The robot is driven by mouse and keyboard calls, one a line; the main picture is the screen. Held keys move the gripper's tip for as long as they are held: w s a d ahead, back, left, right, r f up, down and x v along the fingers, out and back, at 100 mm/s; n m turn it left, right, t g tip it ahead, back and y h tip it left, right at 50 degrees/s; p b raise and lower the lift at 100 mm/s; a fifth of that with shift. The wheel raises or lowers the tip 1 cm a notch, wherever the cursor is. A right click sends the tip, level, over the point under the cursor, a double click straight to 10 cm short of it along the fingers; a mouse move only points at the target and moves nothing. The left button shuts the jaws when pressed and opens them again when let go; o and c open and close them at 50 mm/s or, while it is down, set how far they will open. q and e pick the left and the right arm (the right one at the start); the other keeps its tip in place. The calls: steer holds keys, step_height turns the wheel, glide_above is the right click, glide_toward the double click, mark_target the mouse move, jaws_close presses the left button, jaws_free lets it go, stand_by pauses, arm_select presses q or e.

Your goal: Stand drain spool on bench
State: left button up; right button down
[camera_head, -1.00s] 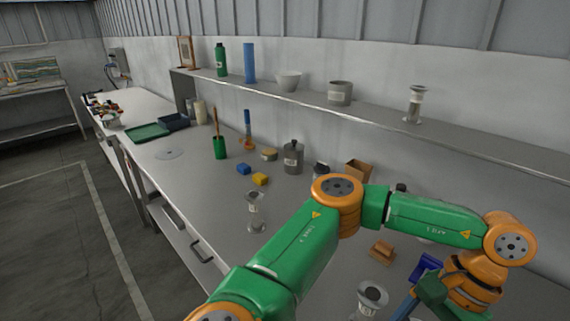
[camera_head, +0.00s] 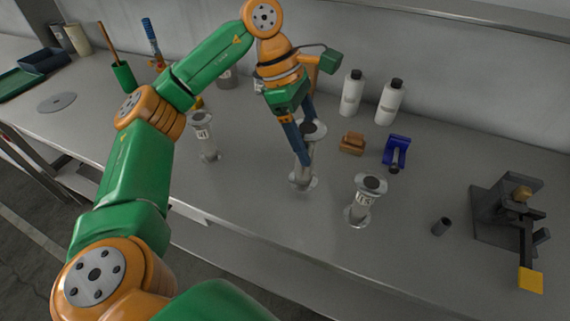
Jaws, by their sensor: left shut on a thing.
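A grey metal spool (camera_head: 304,165) with a flange at each end stands nearly upright in my left gripper (camera_head: 303,149). The blue fingers are shut on its upper part from the left and behind. Its lower flange is at or just above the bench (camera_head: 260,215); I cannot tell whether it touches. Two similar spools with pale labels stand upright on the bench, one to the left (camera_head: 206,138) and one to the right (camera_head: 364,200). I cannot read which is the drain spool. My right gripper is out of view.
Behind are a wooden block (camera_head: 352,143), a blue holder (camera_head: 396,151) and two white bottles (camera_head: 352,95). The bench between the left and held spools is clear.

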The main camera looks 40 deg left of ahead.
arm_select(q)
steer(key=w+a+r+n+t+y+b, duration=0.1)
steer(key=a+n+t+y+b, duration=0.15)
steer(key=n, duration=0.45)
steer(key=w+a+n+t+y+b, duration=0.1)
steer(key=w+a+n+b, duration=0.15)
steer(key=n, duration=0.45)
step_height(320, 180, down, 9)
steer(key=shift+s+a+r, duration=0.2)
steer(key=shift+s+a, duration=0.1)
steer(key=shift+a, duration=0.05)
steer(key=shift+f, duration=0.1)
steer(key=o, duration=1.5)
steer(key=p+v, duration=0.2)
steer(key=v, duration=1)
steer(key=shift+d+p, duration=0.15)
steer(key=shift+p, duration=0.15)
